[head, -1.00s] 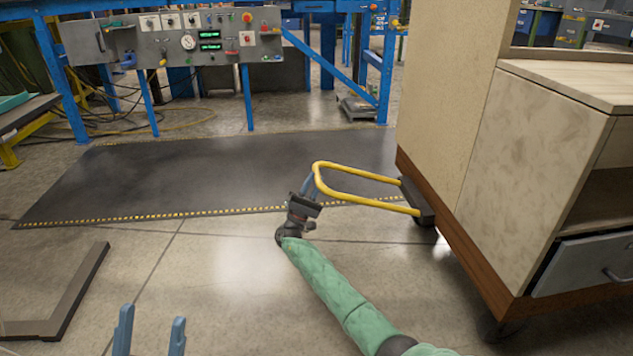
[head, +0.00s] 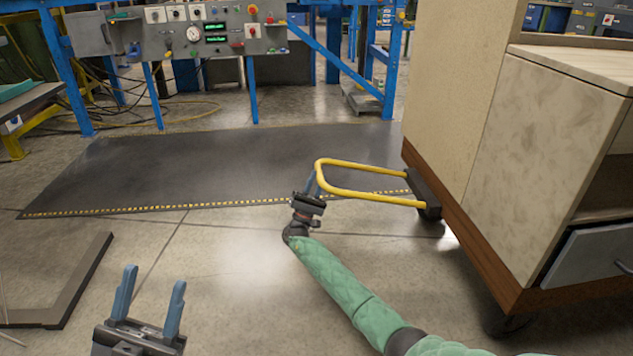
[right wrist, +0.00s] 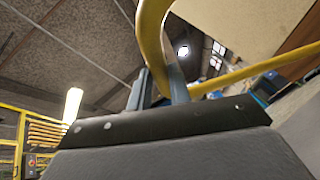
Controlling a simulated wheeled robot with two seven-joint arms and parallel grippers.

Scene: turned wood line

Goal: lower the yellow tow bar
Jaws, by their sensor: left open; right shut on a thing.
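The yellow tow bar (head: 362,196) is a U-shaped loop that sticks out to the left from a dark bracket at the bottom of the tall wooden cart (head: 455,90). It looks roughly level, above the floor. My right gripper (head: 314,180) is shut on the closed end of the tow bar. In the right wrist view the tow bar (right wrist: 152,40) passes at the blue fingers (right wrist: 160,85). My left gripper (head: 150,295) is open and empty at the lower left, its two blue fingers pointing up, away from the bar.
A black floor mat (head: 210,165) with a yellow-black edge lies beyond the bar. A control panel (head: 200,32) on a blue frame stands behind it. A dark angled frame (head: 75,285) lies at the left. The cart's grey drawer (head: 592,250) faces right. Bare floor lies around my arm.

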